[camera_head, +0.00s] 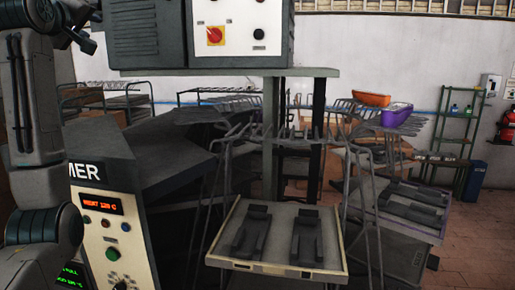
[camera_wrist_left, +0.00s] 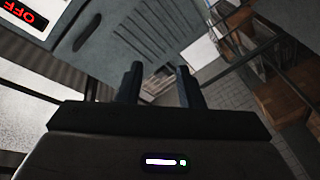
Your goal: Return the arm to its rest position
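My left arm (camera_head: 35,110) rises along the left edge of the head view. My left gripper (camera_head: 84,30) is at the top left, beside the grey machine housing, and is only partly visible there. In the left wrist view its two dark fingers (camera_wrist_left: 158,72) stand apart with nothing between them, so it is open and empty. My right gripper is in neither view.
A grey control box (camera_head: 200,35) with a red-and-yellow switch stands close right of the left gripper. A heater cabinet (camera_head: 110,220) with an orange display is below it. A tray (camera_head: 275,262) with two dark moulds sits at centre. Racks stand behind.

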